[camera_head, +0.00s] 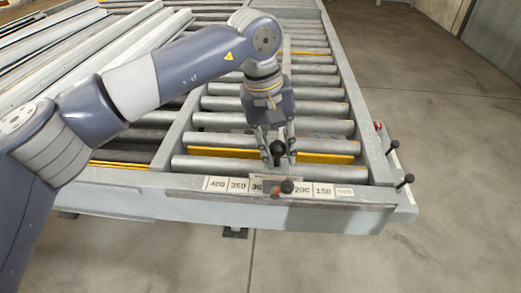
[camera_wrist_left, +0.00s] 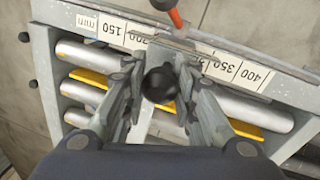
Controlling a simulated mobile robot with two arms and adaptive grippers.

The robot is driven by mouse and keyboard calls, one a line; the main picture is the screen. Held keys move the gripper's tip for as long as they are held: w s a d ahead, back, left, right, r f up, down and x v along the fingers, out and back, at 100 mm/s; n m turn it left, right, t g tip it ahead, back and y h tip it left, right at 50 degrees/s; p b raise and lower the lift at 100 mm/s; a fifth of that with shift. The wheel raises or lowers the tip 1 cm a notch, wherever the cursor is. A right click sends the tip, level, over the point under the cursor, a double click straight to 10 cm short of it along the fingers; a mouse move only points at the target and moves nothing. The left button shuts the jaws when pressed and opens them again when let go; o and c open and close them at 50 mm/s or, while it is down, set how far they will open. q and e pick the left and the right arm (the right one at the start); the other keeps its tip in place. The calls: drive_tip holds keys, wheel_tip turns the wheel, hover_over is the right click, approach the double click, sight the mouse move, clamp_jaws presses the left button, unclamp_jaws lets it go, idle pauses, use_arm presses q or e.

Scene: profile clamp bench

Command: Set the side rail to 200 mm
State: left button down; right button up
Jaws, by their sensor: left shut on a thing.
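My left gripper (camera_head: 278,155) points down at the front of the roller bench and is shut on a black ball knob (camera_head: 278,148). In the left wrist view the knob (camera_wrist_left: 160,84) sits between the two fingers. The side rail (camera_wrist_left: 143,122) shows partly as a light grey bar below the knob; the gripper hides much of it. The white scale (camera_head: 323,190) on the front beam reads 400 down to 150 from left to right. A red lever (camera_head: 287,187) stands at the scale between 300 and 200, covering the marks there. My right gripper is not in view.
Grey rollers (camera_head: 270,120) and yellow strips (camera_head: 330,157) lie around the gripper. Black-knobbed handles (camera_head: 408,180) stick out at the bench's right side. Long profiles (camera_head: 90,50) lie at the left. The floor (camera_head: 450,180) at right is clear.

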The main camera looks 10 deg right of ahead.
use_arm(q)
drive_tip(key=shift+s+d+r, duration=0.1)
drive_tip(key=shift+s+d, duration=0.05)
drive_tip(key=shift+d, duration=0.35)
drive_tip(key=c, duration=1.2)
unclamp_jaws()
drive_tip(key=shift+a, duration=0.1)
drive_tip(key=shift+c, duration=0.2)
drive_tip(key=shift+a+r, duration=0.1)
drive_tip(key=shift+r, duration=0.05)
wheel_tip(320, 180, up, 12)
drive_tip(key=a, duration=0.2)
drive_tip(key=shift+f, duration=0.25)
drive_tip(key=shift+a, duration=0.1)
